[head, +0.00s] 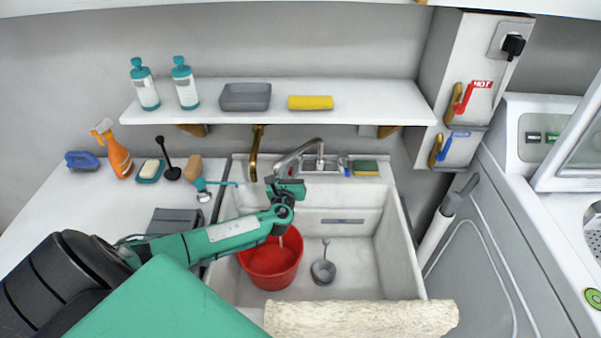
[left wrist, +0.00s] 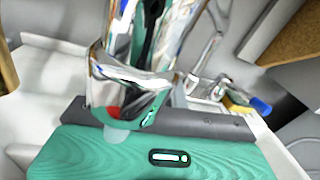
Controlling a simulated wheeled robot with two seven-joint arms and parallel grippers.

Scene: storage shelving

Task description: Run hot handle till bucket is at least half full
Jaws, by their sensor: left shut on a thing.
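The red bucket (head: 270,268) stands upright in the left part of the white sink. A pale streak like water shows inside it below the tap; the fill level is unclear. The red hot handle (head: 464,98) is on the wall box at upper right, beside a HOT label. The blue handle (head: 444,146) is below it. The chrome tap spout (head: 294,157) reaches over the bucket. My left gripper (head: 288,187) is at the spout's end and appears shut on it; shiny chrome (left wrist: 130,80) fills the left wrist view between the fingers. My right gripper is not in view.
A grey drain plug or strainer (head: 323,271) lies in the sink (head: 355,262). A pale rolled towel (head: 360,320) lies over its front edge. Cleaning items stand on the left counter.

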